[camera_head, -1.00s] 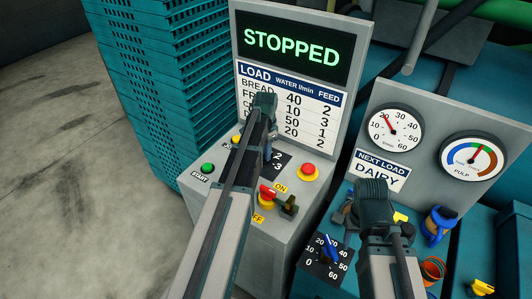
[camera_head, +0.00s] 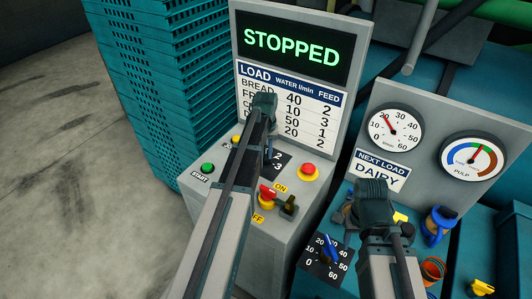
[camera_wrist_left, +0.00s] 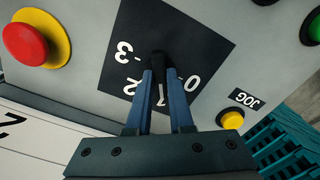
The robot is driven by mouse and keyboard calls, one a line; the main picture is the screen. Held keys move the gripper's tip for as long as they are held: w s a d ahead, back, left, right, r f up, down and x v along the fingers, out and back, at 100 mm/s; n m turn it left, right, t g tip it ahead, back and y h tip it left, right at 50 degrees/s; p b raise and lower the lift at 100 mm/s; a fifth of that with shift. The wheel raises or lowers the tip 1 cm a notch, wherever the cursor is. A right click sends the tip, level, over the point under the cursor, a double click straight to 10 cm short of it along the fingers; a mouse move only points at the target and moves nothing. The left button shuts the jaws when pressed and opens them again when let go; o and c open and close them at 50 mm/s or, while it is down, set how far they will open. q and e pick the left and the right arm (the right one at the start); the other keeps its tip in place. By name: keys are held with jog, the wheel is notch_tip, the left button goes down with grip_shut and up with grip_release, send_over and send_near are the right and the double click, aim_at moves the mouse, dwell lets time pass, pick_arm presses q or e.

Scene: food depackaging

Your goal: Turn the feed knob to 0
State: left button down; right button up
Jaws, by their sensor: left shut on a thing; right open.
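The feed knob (camera_wrist_left: 158,60) is a dark knob on a black dial plate (camera_wrist_left: 195,40) marked 0 to 3 in the left wrist view. My left gripper (camera_wrist_left: 160,78) is shut on it, one blue finger on each side. The digit 1 shows partly between the fingers; the knob's exact pointing is hard to tell. In the head view, the dial plate (camera_head: 282,163) is partly hidden behind my left gripper (camera_head: 267,152). My right gripper (camera_head: 370,195) is open and away to the right, its fingertips mostly hidden.
A red button (camera_head: 309,169), green start button (camera_head: 208,168) and red-yellow switch (camera_head: 267,196) surround the dial. A yellow jog button (camera_wrist_left: 232,120) is close by. The screen (camera_head: 291,47) reads STOPPED. A blue-handled water dial (camera_head: 330,249) lies below my right gripper.

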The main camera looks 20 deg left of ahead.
aim_at(266, 155)
pick_arm(q)
jog(key=n, duration=1.1)
jog(key=shift+n, duration=0.5)
dwell(0.3)
jog(key=c, duration=0.8)
grip_release()
notch_tip(266, 155, up, 14)
jog(key=p, duration=1.4)
